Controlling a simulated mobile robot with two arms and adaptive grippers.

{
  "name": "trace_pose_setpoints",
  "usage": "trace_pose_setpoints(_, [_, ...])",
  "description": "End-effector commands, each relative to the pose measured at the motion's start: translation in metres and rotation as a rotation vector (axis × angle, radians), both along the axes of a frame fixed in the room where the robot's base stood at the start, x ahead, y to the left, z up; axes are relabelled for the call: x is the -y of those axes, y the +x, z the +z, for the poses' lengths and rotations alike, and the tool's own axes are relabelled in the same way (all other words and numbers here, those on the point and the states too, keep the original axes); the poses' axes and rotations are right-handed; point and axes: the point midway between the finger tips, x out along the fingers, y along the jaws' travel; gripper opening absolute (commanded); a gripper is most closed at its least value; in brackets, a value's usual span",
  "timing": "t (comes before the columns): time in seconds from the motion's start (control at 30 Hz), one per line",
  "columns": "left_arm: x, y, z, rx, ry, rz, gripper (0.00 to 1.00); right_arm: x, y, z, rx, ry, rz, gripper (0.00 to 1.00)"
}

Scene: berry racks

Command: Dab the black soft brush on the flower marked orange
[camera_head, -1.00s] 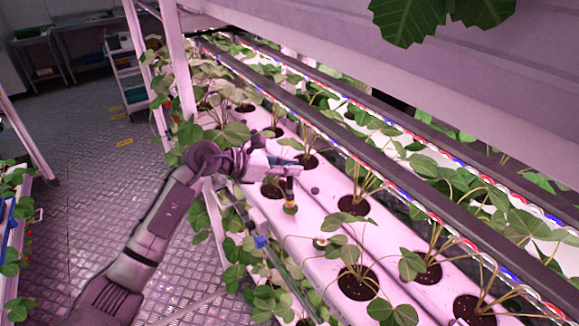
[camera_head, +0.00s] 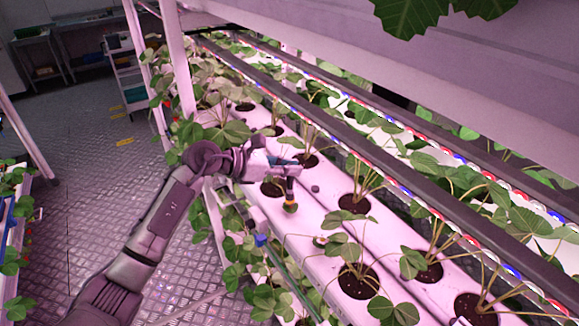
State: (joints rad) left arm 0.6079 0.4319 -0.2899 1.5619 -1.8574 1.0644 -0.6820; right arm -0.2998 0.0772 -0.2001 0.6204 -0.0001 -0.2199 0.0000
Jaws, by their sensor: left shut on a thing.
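My left gripper (camera_head: 285,163) reaches over the near white trough and is shut on the black soft brush (camera_head: 290,185). The brush hangs down, nearly upright. An orange mark (camera_head: 291,204) shows right at its lower end, beside a small green leaf. I cannot tell whether the bristles touch the flower there, as it is too small and partly hidden. Another small pale flower (camera_head: 320,241) sits farther down the trough, partly beside a leaf. My right gripper is not in view.
The white trough (camera_head: 300,228) holds several strawberry plants in dark round holes. A dark rail with coloured tubes (camera_head: 400,180) runs behind it. A white rack post (camera_head: 178,65) stands near my left arm. The metal floor (camera_head: 95,190) at left is clear.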

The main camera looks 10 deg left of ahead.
Motion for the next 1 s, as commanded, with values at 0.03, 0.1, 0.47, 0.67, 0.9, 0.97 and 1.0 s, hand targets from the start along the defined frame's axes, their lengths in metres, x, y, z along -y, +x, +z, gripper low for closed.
trace_pose_setpoints(0.03, [0.000,0.000,0.001,0.000,0.000,0.000,0.00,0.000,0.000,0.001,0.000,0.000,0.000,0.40])
trace_pose_setpoints(0.1, [0.000,0.000,0.004,0.001,0.001,0.000,0.00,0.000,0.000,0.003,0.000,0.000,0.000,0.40])
trace_pose_setpoints(0.47, [0.000,0.000,0.033,0.001,0.001,0.000,0.00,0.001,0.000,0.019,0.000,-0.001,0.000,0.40])
trace_pose_setpoints(0.67, [0.000,0.000,0.048,0.001,0.001,0.000,0.00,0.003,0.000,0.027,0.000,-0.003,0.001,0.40])
trace_pose_setpoints(0.9, [0.000,0.000,0.067,0.002,0.000,-0.001,0.00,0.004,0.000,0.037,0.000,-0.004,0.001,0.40])
trace_pose_setpoints(0.97, [0.000,0.000,0.070,0.001,0.001,0.000,0.00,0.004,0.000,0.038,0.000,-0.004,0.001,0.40])
trace_pose_setpoints(1.0, [0.000,0.000,0.071,0.001,0.001,0.000,0.00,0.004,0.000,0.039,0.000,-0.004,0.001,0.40])
